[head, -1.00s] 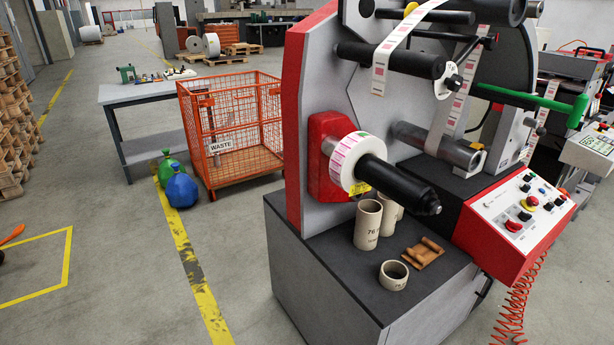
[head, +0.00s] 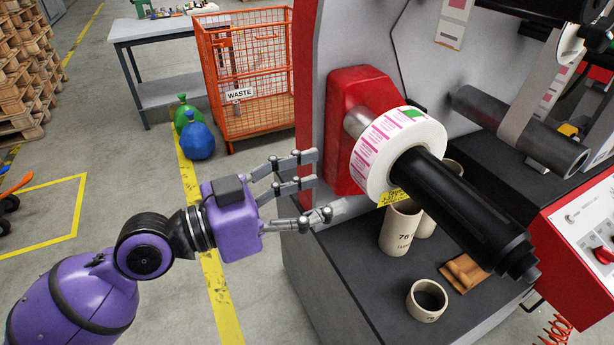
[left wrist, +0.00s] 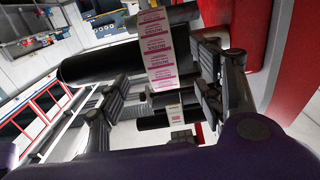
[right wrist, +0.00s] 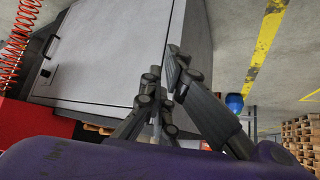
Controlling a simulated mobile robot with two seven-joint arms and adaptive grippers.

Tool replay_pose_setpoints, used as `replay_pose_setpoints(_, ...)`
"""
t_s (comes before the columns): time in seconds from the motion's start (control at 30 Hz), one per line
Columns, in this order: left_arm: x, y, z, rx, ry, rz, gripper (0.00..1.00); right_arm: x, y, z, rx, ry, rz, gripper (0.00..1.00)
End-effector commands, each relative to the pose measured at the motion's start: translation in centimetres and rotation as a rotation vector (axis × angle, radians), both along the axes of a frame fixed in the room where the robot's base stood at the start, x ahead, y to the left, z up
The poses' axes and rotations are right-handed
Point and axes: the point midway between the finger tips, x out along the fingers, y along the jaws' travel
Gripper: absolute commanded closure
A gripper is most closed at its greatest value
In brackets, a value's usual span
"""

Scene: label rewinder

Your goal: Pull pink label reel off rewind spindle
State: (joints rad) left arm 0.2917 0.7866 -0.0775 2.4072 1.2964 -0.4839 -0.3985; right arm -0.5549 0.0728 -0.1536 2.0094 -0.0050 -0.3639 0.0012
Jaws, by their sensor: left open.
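The pink label reel (head: 398,155), a white roll with pink printed labels, sits on the rewind spindle (head: 465,215), a thick black shaft that sticks out toward the front right. My left gripper (head: 318,185) is open and empty, left of the reel with its fingers pointing toward it. It does not touch the reel. In the left wrist view the reel's labelled edge (left wrist: 160,50) shows between the spread fingers. My right gripper (right wrist: 165,65) is outside the head view. In the right wrist view its fingertips are close together, with nothing visible held; whether they meet is unclear.
A red housing (head: 350,95) stands behind the reel. Cardboard cores (head: 400,230), a short core ring (head: 427,300) and a brown piece (head: 465,272) stand on the machine top below the spindle. An orange waste cage (head: 245,75) and tied bags (head: 197,140) are at the back left.

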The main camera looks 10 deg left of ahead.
Motion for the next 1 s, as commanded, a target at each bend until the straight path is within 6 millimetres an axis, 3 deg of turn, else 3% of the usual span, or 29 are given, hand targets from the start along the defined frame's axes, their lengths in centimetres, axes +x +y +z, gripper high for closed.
replay_pose_setpoints(0.17, 1.6, -2.2, 0.8, -0.006, -0.007, 0.001, 0.39, -1.6, -0.3, 0.4, -0.001, 0.028, -0.009, 1.0)
replay_pose_setpoints(0.4, 3.6, -4.8, 0.5, -0.003, -0.005, 0.002, 0.39, -0.1, -0.2, 1.9, 0.0, -0.004, -0.003, 1.0)
replay_pose_setpoints(0.83, 4.1, -5.6, 0.0, 0.002, 0.001, 0.002, 0.39, -0.2, 0.1, 1.9, 0.006, 0.001, 0.002, 1.0)
replay_pose_setpoints(1.0, 4.1, -5.6, 0.0, 0.001, 0.001, 0.002, 0.61, -0.3, 0.1, 1.9, 0.006, 0.003, 0.001, 1.0)
